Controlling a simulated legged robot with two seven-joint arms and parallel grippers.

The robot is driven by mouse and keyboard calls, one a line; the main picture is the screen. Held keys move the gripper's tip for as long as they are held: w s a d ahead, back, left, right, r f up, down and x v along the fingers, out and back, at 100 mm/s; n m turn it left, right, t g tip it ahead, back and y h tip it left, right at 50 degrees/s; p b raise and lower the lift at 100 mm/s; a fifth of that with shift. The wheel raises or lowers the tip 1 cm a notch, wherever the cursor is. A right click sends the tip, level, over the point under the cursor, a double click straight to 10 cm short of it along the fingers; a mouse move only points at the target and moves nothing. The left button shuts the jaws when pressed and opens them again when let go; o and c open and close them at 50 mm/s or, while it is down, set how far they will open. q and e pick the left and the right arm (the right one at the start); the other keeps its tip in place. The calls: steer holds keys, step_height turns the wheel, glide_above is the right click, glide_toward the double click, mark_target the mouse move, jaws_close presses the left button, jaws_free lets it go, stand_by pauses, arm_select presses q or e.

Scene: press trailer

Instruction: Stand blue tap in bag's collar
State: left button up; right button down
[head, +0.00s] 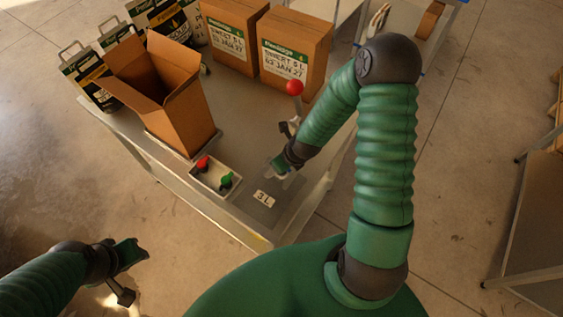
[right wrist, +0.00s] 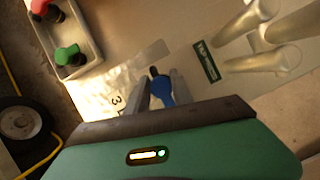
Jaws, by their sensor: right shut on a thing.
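The blue tap (right wrist: 161,90) is between the two fingers of my right gripper (right wrist: 162,84), which is shut on it. Its dark end points away from the palm. In the head view my right gripper (head: 281,171) is low over the near right part of the table; the tap cannot be made out there. A shiny silvery sheet marked 3 L (right wrist: 100,88), perhaps the bag, lies left of the fingers. I cannot make out the collar. My left gripper (head: 130,252) is off the table at lower left, and its opening cannot be told.
A small tray (head: 203,184) holds a red tap (head: 202,163) and a green tap (head: 226,181). An open carton (head: 185,110) stands behind it. Closed cartons (head: 290,50) stand at the back. A red-knobbed lever (head: 295,88) rises beyond my right gripper. Metal posts (right wrist: 262,62) stand right of the fingers.

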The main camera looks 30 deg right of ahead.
steer(key=c, duration=1)
jaws_free()
steer(key=shift+c, duration=0.2)
steer(key=v, duration=1.6)
steer(key=shift+s+r+p, duration=0.15)
steer(key=shift+r+p, duration=0.15)
